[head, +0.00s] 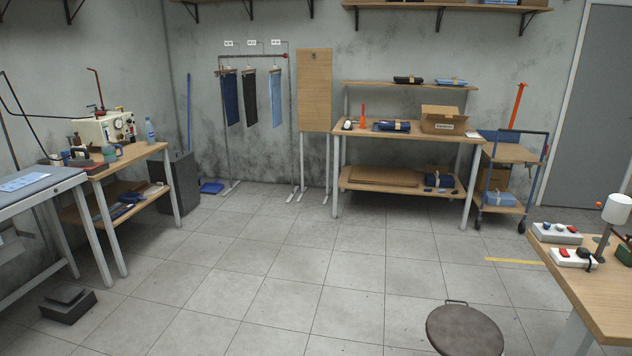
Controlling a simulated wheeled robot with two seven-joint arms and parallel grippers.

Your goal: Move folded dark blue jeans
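Folded dark blue jeans with a tan band (385,127) lie on the middle top of the wooden packing table (350,136) at the back, left of an open cardboard box (443,119). A second dark blue folded bundle with a pale band (432,181) sits on the table's lower shelf, at its right end. Which of the two the task means I cannot tell. A black folded bundle (407,79) and a lighter blue one (451,82) lie on the raised shelf. Neither of my grippers is in view.
A blue-framed cart (513,153) stands right of the packing table, with a light blue bundle (498,198) low on it. A round stool (464,330) and a workbench (600,300) are at the front right. The middle floor is clear.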

